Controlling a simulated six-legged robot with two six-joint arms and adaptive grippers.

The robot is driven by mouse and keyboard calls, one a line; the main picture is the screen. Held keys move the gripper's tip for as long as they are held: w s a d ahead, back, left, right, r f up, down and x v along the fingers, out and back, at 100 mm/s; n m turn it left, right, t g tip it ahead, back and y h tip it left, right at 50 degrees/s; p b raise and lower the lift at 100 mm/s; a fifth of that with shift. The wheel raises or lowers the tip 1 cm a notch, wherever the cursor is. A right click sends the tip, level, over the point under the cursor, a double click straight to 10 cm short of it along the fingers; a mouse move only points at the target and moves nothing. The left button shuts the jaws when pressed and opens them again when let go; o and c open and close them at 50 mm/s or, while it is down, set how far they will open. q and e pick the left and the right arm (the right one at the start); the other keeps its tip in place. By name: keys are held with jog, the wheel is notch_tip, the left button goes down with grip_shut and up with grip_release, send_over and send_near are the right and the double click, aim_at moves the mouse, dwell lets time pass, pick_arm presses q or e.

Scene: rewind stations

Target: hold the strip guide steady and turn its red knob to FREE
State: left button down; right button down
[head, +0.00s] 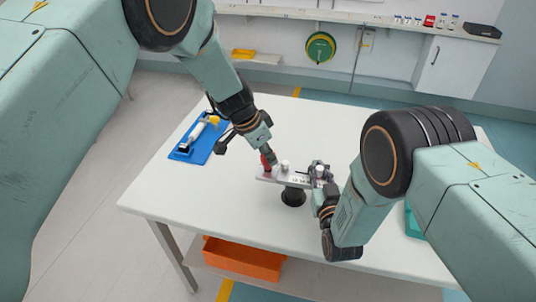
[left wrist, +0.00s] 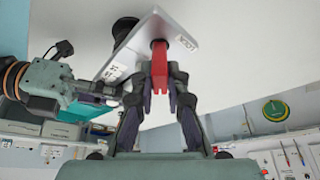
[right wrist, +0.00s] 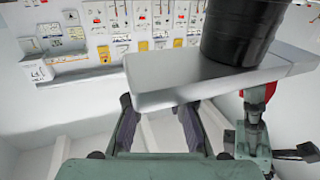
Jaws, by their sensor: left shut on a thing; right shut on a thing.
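The strip guide (head: 290,179) is a pale plate on a black round base (head: 293,197) on the white table. Its red knob (head: 266,161) stands at the left end. My left gripper (head: 267,152) is shut on the knob; the left wrist view shows the red knob (left wrist: 159,62) between the fingers. A label reading LOCK (left wrist: 189,43) is on one side of the knob; another label (left wrist: 112,73) is too small to read. My right gripper (head: 320,179) is shut on the guide's right end. In the right wrist view the plate (right wrist: 190,84) hides part of its fingertips.
A blue tray (head: 185,155) with a white and yellow tool lies at the table's left. An orange bin (head: 243,258) sits on the shelf below. A teal item (head: 411,222) is partly hidden behind my right arm. The front left of the table is clear.

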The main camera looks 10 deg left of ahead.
pick_arm(q)
jog(key=c, duration=1.6)
grip_release()
jog(key=shift+r, duration=0.15)
jog(key=v, duration=1.2)
pick_arm(e)
jog(key=c, duration=1.2)
grip_release()
